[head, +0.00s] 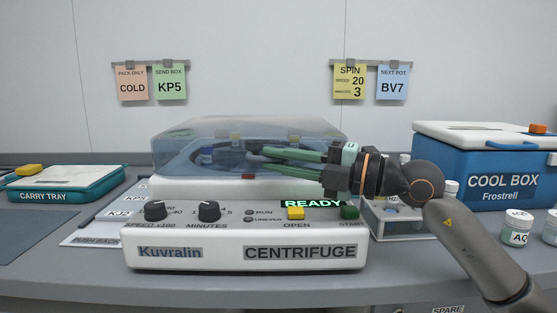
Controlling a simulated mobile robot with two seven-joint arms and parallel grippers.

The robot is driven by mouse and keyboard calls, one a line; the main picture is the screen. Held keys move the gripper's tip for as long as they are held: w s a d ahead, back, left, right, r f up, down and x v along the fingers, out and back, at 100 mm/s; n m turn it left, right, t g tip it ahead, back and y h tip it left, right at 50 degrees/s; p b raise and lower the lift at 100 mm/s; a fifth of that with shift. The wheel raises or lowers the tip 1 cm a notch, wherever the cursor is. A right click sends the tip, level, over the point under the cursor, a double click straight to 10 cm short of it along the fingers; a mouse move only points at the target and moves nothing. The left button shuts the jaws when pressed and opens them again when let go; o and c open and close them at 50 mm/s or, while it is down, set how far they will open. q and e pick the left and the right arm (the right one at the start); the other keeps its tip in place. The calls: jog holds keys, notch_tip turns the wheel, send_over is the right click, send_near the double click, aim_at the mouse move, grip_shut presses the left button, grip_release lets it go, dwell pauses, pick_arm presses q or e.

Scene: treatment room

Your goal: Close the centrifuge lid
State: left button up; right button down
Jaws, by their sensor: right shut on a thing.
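The centrifuge (205,238) stands at the middle of the bench, a white box with knobs and buttons, its display reading READY. Its smoky blue see-through lid (190,135) lies low over the bowl; I cannot tell if its front edge is fully down. Coloured tube caps show dimly through it. My right gripper (263,159) reaches in from the right, its green fingers across the lid's front. It is shut on what looks like the lid's front edge; the fingers partly hide the contact. My left gripper is not in view.
A blue cool box (475,180) with a white lid stands at the right, near jars (516,228). A teal carry tray (68,196) is at the left. Note cards hang on the wall.

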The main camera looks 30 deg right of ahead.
jog(key=shift+a+f, duration=0.1)
jog(key=shift+f, duration=0.6)
jog(key=c, duration=1.2)
grip_release()
jog(key=shift+o, duration=0.2)
jog(key=b+v, duration=0.1)
jog(key=v, duration=0.2)
jog(key=b+v, duration=0.2)
jog(key=v, duration=0.2)
jog(key=b+v, duration=0.1)
jog(key=v, duration=0.3)
jog(key=shift+d+r, duration=0.2)
jog(key=shift+r, duration=0.1)
jog(key=shift+b+v, duration=0.4)
jog(key=shift+v, duration=0.35)
